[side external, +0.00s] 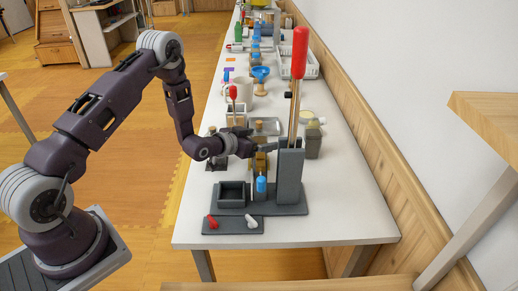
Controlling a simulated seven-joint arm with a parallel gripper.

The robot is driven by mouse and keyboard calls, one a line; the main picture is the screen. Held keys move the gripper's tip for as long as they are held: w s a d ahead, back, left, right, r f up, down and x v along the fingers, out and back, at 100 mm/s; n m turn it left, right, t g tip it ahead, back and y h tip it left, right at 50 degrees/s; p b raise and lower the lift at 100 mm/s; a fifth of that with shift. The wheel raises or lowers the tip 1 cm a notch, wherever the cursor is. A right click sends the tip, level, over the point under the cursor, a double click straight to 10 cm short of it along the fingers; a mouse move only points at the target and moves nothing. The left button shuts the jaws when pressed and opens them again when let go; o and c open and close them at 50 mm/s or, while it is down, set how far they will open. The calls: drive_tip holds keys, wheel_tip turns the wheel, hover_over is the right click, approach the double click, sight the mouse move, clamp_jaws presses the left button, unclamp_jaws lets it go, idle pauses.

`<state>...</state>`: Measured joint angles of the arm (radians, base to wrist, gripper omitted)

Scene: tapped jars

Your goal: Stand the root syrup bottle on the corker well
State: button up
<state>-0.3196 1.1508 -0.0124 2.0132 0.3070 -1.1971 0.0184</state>
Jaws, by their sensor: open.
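The corker is a dark grey stand with a tall post (289,178) and a long red-handled lever (300,55), near the table's front end. Its base carries an open square box (232,194) and a small blue-topped piece (261,186) beside the post; I cannot tell which is the well. My gripper (261,148) is open, reaching in from the left just behind the post. An amber-brown bottle (261,162) stands below and at my fingers; whether they touch it is unclear. A grey-olive bottle (313,142) stands right of the post. No label is readable, so I cannot tell which bottle is root syrup.
A dark slab (232,225) with a red piece (213,223) and a white piece (251,222) lies in front. Jars, a blue funnel (261,73) and a white basket (300,62) crowd the table behind. The front right tabletop (345,215) is clear.

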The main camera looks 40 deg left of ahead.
sight(259, 122)
clamp_jaws()
wheel_tip(259, 122, up, 9)
drive_tip(key=shift+r, duration=0.1)
drive_tip(key=s+d+r, duration=0.5)
drive_tip(key=s+r, duration=0.2)
drive_tip(key=r, duration=0.6)
drive_tip(key=s+f+m+h, duration=0.1)
drive_tip(key=s+m+h, duration=0.25)
drive_tip(key=s, duration=0.35)
drive_tip(key=w+d+r+m+g+h, duration=0.35)
drive_tip(key=r+m+h, duration=0.2)
drive_tip(key=r, duration=0.25)
drive_tip(key=s+a+f+m+g+h, duration=0.3)
drive_tip(key=s+f+m+g+h, duration=0.15)
drive_tip(key=s+m+g, duration=0.4)
wheel_tip(259, 122, down, 22)
drive_tip(key=w+g, duration=0.1)
drive_tip(key=shift+w+f+g, duration=0.15)
drive_tip(key=shift+w+g, duration=0.15)
drive_tip(key=shift+w, duration=0.1)
